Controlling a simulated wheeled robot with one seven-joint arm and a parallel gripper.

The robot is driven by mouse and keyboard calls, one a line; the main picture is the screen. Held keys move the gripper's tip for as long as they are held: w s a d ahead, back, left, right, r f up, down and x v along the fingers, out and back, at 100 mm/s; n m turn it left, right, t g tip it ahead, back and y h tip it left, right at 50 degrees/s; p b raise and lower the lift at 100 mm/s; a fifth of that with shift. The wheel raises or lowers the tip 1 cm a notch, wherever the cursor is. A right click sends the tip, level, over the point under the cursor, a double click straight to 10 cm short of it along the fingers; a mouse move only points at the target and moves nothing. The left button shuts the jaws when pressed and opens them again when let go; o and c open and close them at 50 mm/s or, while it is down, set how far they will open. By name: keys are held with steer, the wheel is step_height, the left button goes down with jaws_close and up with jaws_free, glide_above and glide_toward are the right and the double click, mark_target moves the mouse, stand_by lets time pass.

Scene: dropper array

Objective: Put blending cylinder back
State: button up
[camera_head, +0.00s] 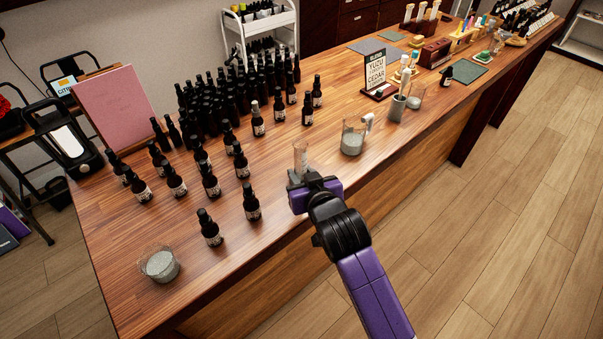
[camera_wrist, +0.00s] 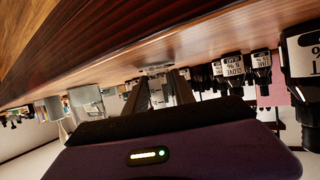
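The blending cylinder (camera_head: 301,156) is a slim clear graduated glass, roughly upright at the front edge of the wooden counter. My gripper (camera_head: 300,178) is at its lower part, reaching in from the front. In the wrist view, which is upside down, the cylinder (camera_wrist: 157,91) stands between the two dark fingers (camera_wrist: 160,96), which appear to press on both its sides. Its base is close to the counter top; I cannot tell whether it touches.
Several dark dropper bottles (camera_head: 211,181) stand left of the cylinder, with a dense group behind. A glass beaker (camera_head: 353,140) stands to the right, a grey holder (camera_head: 397,108) beyond it. Another beaker (camera_head: 159,264) is at the near left corner. Bare counter (camera_head: 330,125) lies behind the cylinder.

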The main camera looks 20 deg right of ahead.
steer(key=o, duration=0.3)
steer(key=shift+r, duration=0.15)
steer(key=b+v, duration=0.1)
steer(key=v, duration=1.1)
steer(key=shift+s, duration=0.1)
steer(key=s+f+y, duration=0.1)
steer(key=s+f, duration=0.2)
steer(key=s, duration=0.6)
steer(key=s+f, duration=0.3)
steer(key=s, duration=0.5)
steer(key=shift+n+t, duration=0.4)
steer(key=shift+t, duration=0.3)
steer(key=v, duration=1)
steer(key=d+v, duration=0.1)
steer(key=v, duration=0.5)
steer(key=shift+r, duration=0.15)
